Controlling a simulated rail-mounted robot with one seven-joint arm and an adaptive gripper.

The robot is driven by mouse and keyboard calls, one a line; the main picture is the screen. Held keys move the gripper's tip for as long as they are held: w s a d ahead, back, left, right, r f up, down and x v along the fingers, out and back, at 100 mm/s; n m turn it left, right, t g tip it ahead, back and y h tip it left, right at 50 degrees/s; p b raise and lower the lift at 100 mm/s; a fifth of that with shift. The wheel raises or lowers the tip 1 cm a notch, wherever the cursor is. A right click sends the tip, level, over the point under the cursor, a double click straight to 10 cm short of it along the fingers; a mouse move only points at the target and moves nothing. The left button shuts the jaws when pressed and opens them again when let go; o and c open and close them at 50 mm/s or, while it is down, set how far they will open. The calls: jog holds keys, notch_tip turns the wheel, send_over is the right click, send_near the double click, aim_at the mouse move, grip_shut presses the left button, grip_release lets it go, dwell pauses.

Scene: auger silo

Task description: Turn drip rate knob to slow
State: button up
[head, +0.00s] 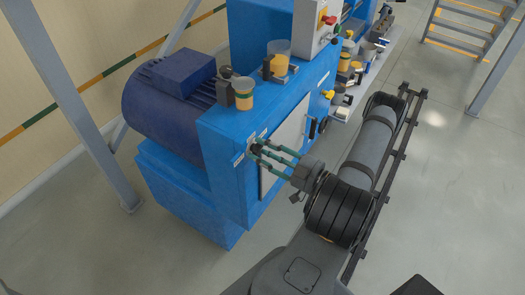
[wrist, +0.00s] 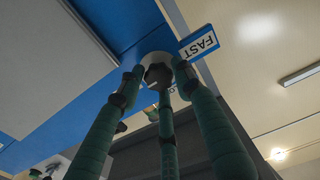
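My gripper (head: 256,149) has three teal fingers reaching to that panel. In the wrist view the fingertips (wrist: 160,82) sit around the knob and appear to touch its sides. A blue-edged label reading FAST (wrist: 199,43) is right of the knob. Another label, partly hidden behind a finger, shows only a letter or two. The fingers cover much of the knob, and its pointer cannot be made out.
A dark blue motor (head: 175,85) is attached at the machine's left. Cups of amber liquid (head: 243,94) (head: 278,58) stand on top. A control box with a red button (head: 324,18) is above. A grey post (head: 75,95) stands at left. Open floor lies in front.

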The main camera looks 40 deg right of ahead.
jog(key=c, duration=0.6)
jog(key=shift+c, duration=0.6)
jog(key=shift+n, duration=0.3)
jog(key=n+b, duration=0.1)
jog(key=n, duration=0.5)
jog(key=shift+a, duration=0.1)
jog(key=n+b, duration=0.1)
jog(key=n, duration=0.5)
jog(key=shift+f, duration=0.1)
jog(key=n+b, duration=0.1)
jog(key=n, duration=0.4)
jog(key=shift+a+f, duration=0.1)
jog(key=o, duration=1.1)
